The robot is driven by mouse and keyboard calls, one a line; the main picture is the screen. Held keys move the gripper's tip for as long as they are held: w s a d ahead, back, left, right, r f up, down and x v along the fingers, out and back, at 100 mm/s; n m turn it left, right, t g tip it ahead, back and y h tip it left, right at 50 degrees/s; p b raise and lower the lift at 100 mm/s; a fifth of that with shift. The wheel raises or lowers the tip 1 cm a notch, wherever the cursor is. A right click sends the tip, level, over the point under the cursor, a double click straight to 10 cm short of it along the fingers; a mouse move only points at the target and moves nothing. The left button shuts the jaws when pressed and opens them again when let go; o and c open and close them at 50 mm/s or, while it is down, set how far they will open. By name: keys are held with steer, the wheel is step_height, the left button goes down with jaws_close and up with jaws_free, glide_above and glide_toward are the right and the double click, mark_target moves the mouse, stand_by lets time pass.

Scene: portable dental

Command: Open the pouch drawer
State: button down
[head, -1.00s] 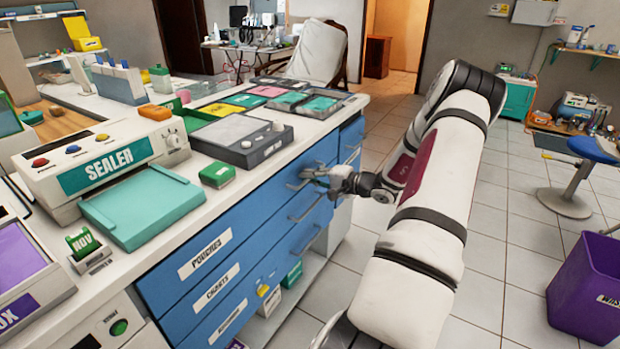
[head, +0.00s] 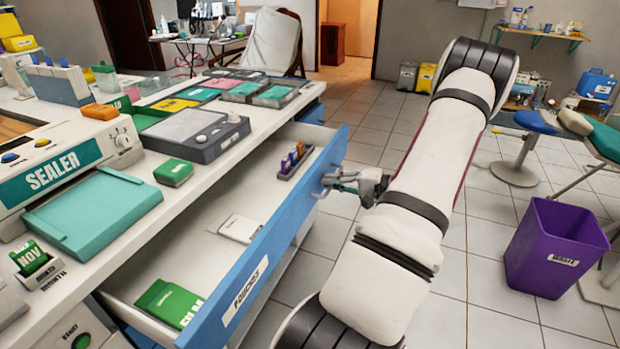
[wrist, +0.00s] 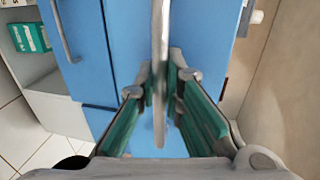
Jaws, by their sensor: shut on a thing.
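The pouch drawer (head: 246,280) is the top blue-fronted drawer of the counter, with a "POUCHES" label on its front. It stands well out from the counter, and its white inside shows. My gripper (head: 332,182) is shut on the drawer's handle near the far end of the front. In the wrist view the handle (wrist: 160,70) runs as a grey bar between the green-padded fingers of my gripper (wrist: 160,95). Inside the drawer lie a green packet (head: 170,302), a white packet (head: 240,228) and a small rack of coloured items (head: 294,160).
The counter top holds a sealer (head: 60,160) with a teal plate, a grey tray device (head: 195,133) and a green box (head: 173,172). A purple bin (head: 555,245) stands on the tiled floor at right. Open floor lies between the bin and my arm.

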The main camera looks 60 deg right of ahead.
steer(key=shift+f+v, duration=0.25)
steer(key=shift+v, duration=0.9)
steer(key=shift+f+v, duration=0.2)
steer(key=shift+v, duration=0.95)
steer(key=shift+s, duration=0.1)
steer(key=c, duration=1.7)
jaws_free()
steer(key=v, duration=1.2)
steer(key=shift+d, duration=0.15)
steer(key=shift+f, duration=0.1)
